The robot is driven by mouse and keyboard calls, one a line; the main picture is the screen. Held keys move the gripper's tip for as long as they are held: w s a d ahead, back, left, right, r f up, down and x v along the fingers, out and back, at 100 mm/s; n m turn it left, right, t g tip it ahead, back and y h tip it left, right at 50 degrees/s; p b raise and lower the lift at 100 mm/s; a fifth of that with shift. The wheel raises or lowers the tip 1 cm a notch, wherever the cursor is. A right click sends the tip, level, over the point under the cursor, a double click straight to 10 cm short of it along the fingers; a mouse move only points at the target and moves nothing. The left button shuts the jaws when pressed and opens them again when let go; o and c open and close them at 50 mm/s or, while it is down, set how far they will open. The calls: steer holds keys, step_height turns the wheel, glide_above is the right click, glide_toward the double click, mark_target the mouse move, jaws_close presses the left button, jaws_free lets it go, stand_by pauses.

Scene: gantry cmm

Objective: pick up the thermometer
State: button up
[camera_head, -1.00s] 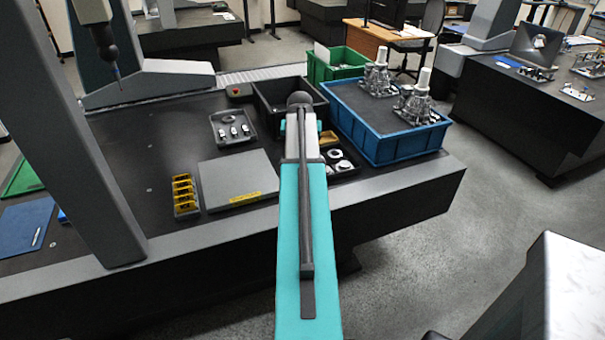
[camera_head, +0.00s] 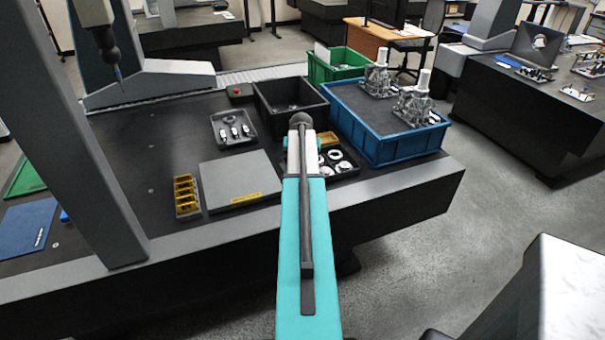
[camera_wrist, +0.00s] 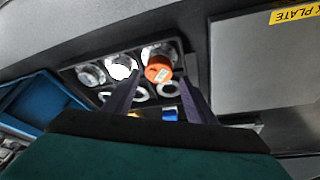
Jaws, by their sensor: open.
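An orange object with a small pale display or label (camera_wrist: 158,70), which looks like the thermometer, lies in a compartment of a black tray (camera_wrist: 115,58) in the wrist view. White and metal rings lie in the compartments beside it. My gripper (camera_wrist: 160,77) is open, its two dark fingers pointing towards the tray with the orange object between their tips in the picture. I cannot tell how far above it they are. In the head view my arm hides the gripper and the orange object; part of the tray (camera_head: 345,175) shows to its right.
A blue crate (camera_head: 385,150) with metal castings stands right of the tray, and a black bin (camera_head: 268,103) behind it. A grey plate (camera_head: 225,178) and a yellow-slotted holder (camera_head: 188,212) lie to the left. A small-parts tray (camera_head: 217,137) lies farther back.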

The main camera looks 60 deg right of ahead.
steer(key=shift+f, duration=0.15)
steer(key=shift+p+x, duration=0.6)
steer(key=shift+x, duration=0.35)
steer(key=shift+p+x, duration=0.4)
steer(key=shift+x, duration=1.1)
steer(key=shift+d, duration=0.1)
steer(key=c, duration=0.9)
steer(key=shift+r, duration=0.25)
steer(key=shift+c, duration=0.2)
steer(key=shift+r+b, duration=0.85)
steer(key=shift+r, duration=0.7)
steer(key=s+a+r+b, duration=0.1)
steer(key=s+a+b, duration=0.2)
steer(key=s+a, duration=0.6)
steer(key=a, duration=0.4)
steer(key=shift+r, duration=0.25)
steer(key=shift+a, duration=0.1)
